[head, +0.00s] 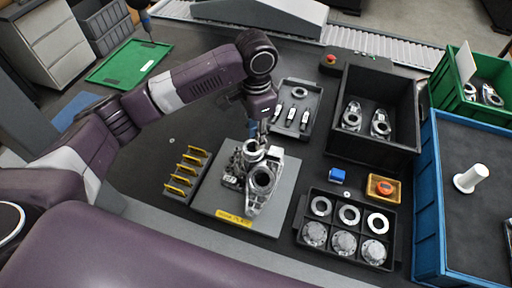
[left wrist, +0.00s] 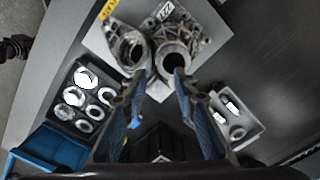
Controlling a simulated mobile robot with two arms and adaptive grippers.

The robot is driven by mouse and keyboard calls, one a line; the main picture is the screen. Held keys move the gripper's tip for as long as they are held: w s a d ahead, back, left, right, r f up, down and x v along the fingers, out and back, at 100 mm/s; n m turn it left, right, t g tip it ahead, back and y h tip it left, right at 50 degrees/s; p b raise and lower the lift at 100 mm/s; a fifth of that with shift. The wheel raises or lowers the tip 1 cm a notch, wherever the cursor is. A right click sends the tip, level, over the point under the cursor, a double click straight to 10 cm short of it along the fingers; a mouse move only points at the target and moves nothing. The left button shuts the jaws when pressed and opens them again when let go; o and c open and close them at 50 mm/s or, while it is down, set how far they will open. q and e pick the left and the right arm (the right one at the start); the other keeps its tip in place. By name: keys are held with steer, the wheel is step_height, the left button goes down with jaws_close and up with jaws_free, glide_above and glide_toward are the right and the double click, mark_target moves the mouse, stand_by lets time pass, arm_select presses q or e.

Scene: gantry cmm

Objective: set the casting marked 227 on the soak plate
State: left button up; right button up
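The casting marked 227 (left wrist: 174,58) lies on the grey soak plate (head: 211,194), its number tag readable in the left wrist view. In the head view this casting (head: 236,172) is partly hidden by the gripper. A second casting (head: 262,181) lies beside it on the plate, close or touching; it also shows in the left wrist view (left wrist: 128,47). My left gripper (left wrist: 160,74) has its fingers apart, at the near side of the 227 casting's round boss. In the head view the gripper (head: 258,138) is just above that boss. Contact is unclear. My right gripper is out of view.
Yellow-topped holders (head: 185,172) stand left of the plate. A grey parts tray (head: 316,122) and a black bin (head: 368,144) are behind and right. A compartment tray of rings and discs (head: 333,249) is front right. A blue bin (head: 428,190) stands at far right.

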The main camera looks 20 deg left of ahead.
arm_select(q)
steer(key=shift+r, duration=2.2)
